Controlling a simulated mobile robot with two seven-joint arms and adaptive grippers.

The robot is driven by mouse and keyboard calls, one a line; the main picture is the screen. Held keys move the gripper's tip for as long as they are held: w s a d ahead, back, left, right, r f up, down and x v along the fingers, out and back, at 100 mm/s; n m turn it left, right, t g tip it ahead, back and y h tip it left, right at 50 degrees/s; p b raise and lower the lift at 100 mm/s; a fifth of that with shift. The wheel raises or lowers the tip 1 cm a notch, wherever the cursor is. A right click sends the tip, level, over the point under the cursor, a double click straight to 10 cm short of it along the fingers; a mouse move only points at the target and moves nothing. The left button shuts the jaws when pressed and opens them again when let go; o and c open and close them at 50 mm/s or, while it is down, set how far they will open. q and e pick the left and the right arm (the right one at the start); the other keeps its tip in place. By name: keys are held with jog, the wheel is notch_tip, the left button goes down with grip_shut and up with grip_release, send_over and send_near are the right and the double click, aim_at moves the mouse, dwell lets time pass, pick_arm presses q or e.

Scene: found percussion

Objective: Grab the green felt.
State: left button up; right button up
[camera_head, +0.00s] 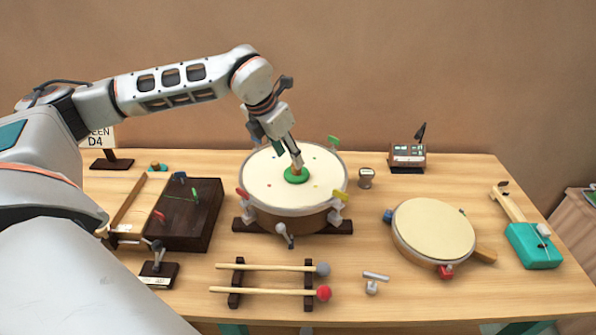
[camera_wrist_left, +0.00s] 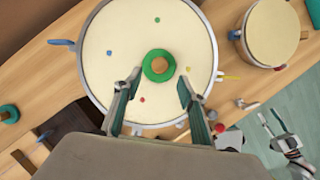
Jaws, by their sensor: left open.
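The green felt (camera_head: 297,179) is a small ring lying on the pale skin of the large drum (camera_head: 265,180). A tan wooden piece stands in its middle. In the left wrist view the green felt (camera_wrist_left: 150,73) is just beyond the fingertips, roughly centred between them. My left gripper (camera_head: 296,163) is above the felt, pointing down at it. In the left wrist view my left gripper (camera_wrist_left: 160,84) has its fingers apart with nothing held between them.
Colored tuning keys (camera_head: 334,141) stand around the drum rim. A smaller drum (camera_head: 434,228) lies to the right, mallets (camera_head: 265,293) rest in front, and a dark wooden box (camera_head: 190,225) sits to the left. A small meter box (camera_head: 407,154) stands at the back. Bare table shows between them.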

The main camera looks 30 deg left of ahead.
pick_arm(q)
jog(key=x, duration=0.5)
jog(key=shift+w+f, duration=0.2)
jog(key=shift+w, duration=0.25)
grip_shut()
